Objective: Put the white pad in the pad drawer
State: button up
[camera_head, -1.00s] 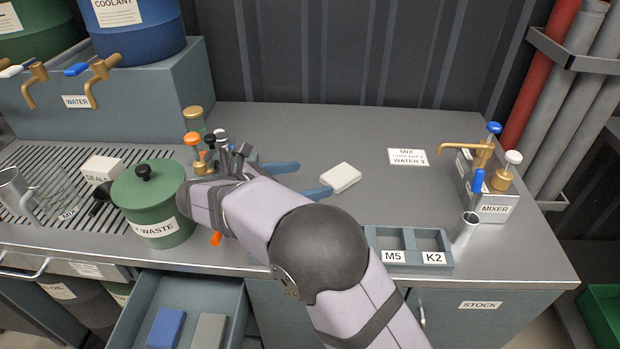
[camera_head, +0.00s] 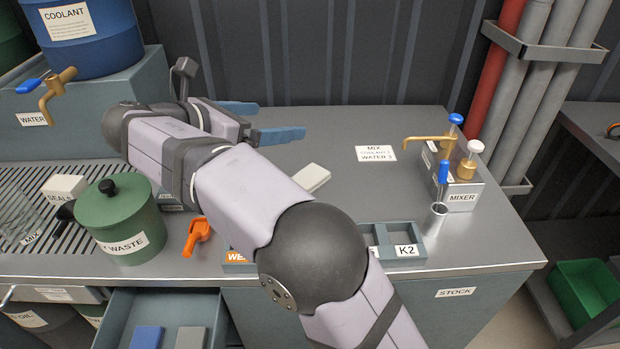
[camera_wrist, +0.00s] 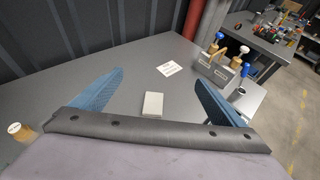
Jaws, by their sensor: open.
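The white pad (camera_head: 311,178) lies flat on the grey bench, partly hidden by my arm in the head view. It shows whole in the wrist view (camera_wrist: 152,104), between and beyond my two blue fingers. My gripper (camera_head: 270,120) is open and empty above the bench, its blue fingers pointing right, behind and left of the pad. An open drawer (camera_head: 214,312) below the bench's front edge holds a blue pad (camera_head: 146,337) and a grey pad (camera_head: 190,338). No label on this drawer is readable.
The green waste pot (camera_head: 118,220), the seals box (camera_head: 68,188) and an orange-handled object (camera_head: 197,236) stand on the left. The mixer (camera_head: 455,178), a metal cup (camera_head: 435,219) and the K2 tray (camera_head: 408,240) are on the right. The bench around the mix card (camera_head: 376,153) is clear.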

jog(key=s+d+f+m+g+y+p, duration=0.1)
jog(key=s+d+f+m+g+y, duration=0.35)
jog(key=m, duration=0.75)
jog(key=s+d+f+m+g+y+p, duration=0.1)
jog(key=d+f+m+g+y+p, duration=0.15)
jog(key=f+m+g+y, duration=0.5)
jog(key=w+d+r+m+t+y, duration=0.25)
jog(key=r+m+t, duration=0.2)
jog(key=m, duration=0.65)
jog(key=w+d+r+m+t+y+p, duration=0.1)
jog(key=w+d+r+m+t+y, duration=0.3)
jog(key=m, duration=0.8)
jog(key=w+d+r+m+t+y, duration=0.1)
jog(key=r+m+t, duration=0.3)
jog(key=m, duration=0.7)
send_near(312, 176)
jog(key=shift+w+a+r+m+g+h, duration=0.25)
jog(key=shift+w+a+r+g, duration=0.1)
jog(key=shift+w+a+r, duration=0.2)
jog(key=shift+f, duration=0.4)
jog(key=shift+p+x, duration=0.95)
jog(key=shift+x, duration=2.75)
jog(key=shift+d, duration=0.1)
jog(key=c, duration=1.2)
